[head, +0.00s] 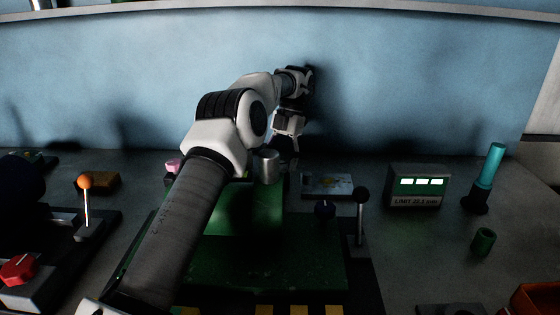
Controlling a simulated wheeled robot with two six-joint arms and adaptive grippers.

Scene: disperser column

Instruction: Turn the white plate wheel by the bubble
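My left arm reaches up across the middle of the head view, and its gripper (294,160) hangs downward at the back of the bench, in front of the blue wall. The fingers are small and dark there, and I cannot tell whether they are open or shut. I cannot clearly make out a white plate wheel or a bubble. A pale flat plate (327,185) with a yellowish patch lies just right of and below the gripper. A dark blue knob (324,209) sits in front of that plate. My arm hides part of the green machine. My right gripper is not in view.
A black-knobbed lever (361,196) stands right of the green base (290,265). Further right are a lit display box (418,185), a teal cylinder (491,165) and a green ring (483,241). An orange-knobbed lever (86,183) and red knob (18,269) are at left.

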